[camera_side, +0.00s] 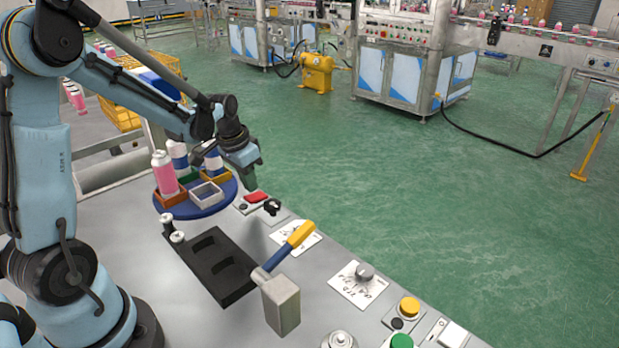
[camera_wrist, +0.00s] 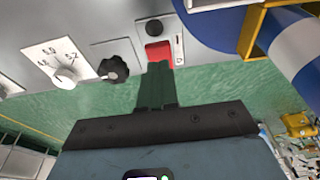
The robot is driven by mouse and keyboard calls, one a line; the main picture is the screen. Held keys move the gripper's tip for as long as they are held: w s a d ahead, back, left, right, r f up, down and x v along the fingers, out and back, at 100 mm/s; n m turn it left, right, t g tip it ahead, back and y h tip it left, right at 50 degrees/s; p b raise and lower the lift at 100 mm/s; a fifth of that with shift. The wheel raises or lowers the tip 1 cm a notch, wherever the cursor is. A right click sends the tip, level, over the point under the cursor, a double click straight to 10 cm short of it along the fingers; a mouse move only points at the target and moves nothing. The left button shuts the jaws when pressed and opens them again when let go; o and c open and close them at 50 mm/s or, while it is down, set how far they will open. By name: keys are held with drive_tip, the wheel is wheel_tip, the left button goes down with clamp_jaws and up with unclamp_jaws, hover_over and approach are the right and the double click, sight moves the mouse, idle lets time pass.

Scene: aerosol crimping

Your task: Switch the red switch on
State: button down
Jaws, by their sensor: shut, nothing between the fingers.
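The red switch (camera_side: 257,197) is a red rocker on a light plate near the table's far edge, right of the blue round tray. In the wrist view the red switch (camera_wrist: 157,50) shows just beyond my fingertips. My gripper (camera_side: 251,184) points down just above the switch. Which way the rocker is tipped is not clear.
A black knob (camera_side: 272,207) sits close beside the switch. The blue round tray (camera_side: 228,199) with cans and small boxes stands to the left. A yellow-tipped lever (camera_side: 300,235), a dial (camera_side: 365,271) and a yellow button (camera_side: 409,306) lie along the edge.

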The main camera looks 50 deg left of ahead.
sight(248, 198)
drive_tip(key=shift+s+f, duration=0.15)
drive_tip(key=shift+f, duration=0.5)
drive_tip(key=shift+f, duration=0.1)
drive_tip(key=shift+s+f+t, duration=0.35)
drive_tip(key=shift+f+t, duration=0.05)
drive_tip(key=shift+t, duration=0.2)
drive_tip(key=shift+s+f+t, duration=0.25)
drive_tip(key=shift+s+t, duration=0.05)
drive_tip(key=shift+t, duration=0.6)
drive_tip(key=shift+s+f, duration=0.2)
drive_tip(key=shift+w, duration=0.15)
